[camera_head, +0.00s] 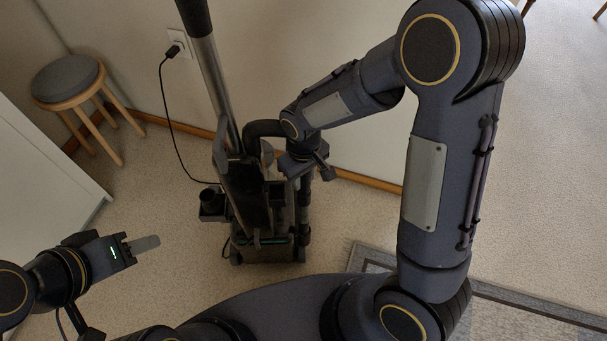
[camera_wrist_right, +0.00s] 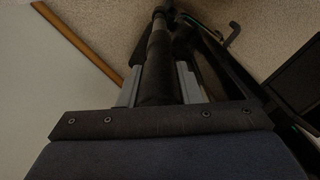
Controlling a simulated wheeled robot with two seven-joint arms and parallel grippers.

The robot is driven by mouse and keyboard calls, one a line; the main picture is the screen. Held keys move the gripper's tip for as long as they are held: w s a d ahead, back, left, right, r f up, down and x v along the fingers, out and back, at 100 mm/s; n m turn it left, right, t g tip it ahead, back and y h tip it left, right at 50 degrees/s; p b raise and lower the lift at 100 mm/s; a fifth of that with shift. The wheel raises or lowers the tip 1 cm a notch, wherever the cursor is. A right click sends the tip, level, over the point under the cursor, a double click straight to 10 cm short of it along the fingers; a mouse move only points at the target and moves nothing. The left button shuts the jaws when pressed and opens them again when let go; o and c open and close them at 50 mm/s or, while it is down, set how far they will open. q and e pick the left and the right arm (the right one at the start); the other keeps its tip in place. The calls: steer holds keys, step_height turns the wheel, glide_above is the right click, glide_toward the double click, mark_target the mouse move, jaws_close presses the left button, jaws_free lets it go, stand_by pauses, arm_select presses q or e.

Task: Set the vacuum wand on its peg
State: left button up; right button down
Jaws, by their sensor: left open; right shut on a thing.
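The upright vacuum (camera_head: 228,185) stands on the carpet near the wall, its handle (camera_head: 200,50) rising toward the top of the head view. The dark wand (camera_head: 304,215) hangs about upright along the vacuum's right side. My right gripper (camera_head: 310,172) is shut on the wand's upper part; the wrist view shows the dark wand tube (camera_wrist_right: 157,72) between the two grey fingers. A small dark hook-shaped part (camera_wrist_right: 233,34), possibly the peg, shows to the right of the wand in that view. I cannot tell whether the wand touches it. My left gripper (camera_head: 146,244) is open and empty at lower left, away from the vacuum.
A black cord (camera_head: 171,120) runs from the wall outlet (camera_head: 178,46) down toward the vacuum. A round stool (camera_head: 68,78) stands at the back left. A white cabinet (camera_head: 40,165) is at left. A grey bordered rug (camera_head: 530,315) lies at lower right. Carpet left of the vacuum is clear.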

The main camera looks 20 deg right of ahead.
steer(key=shift+f+b, duration=0.3)
steer(key=shift+f, duration=0.15)
steer(key=c, duration=1)
jaws_free()
steer(key=shift+o, duration=0.2)
steer(key=shift+r, duration=0.1)
step_height(320, 180, up, 8)
steer(key=p, duration=0.3)
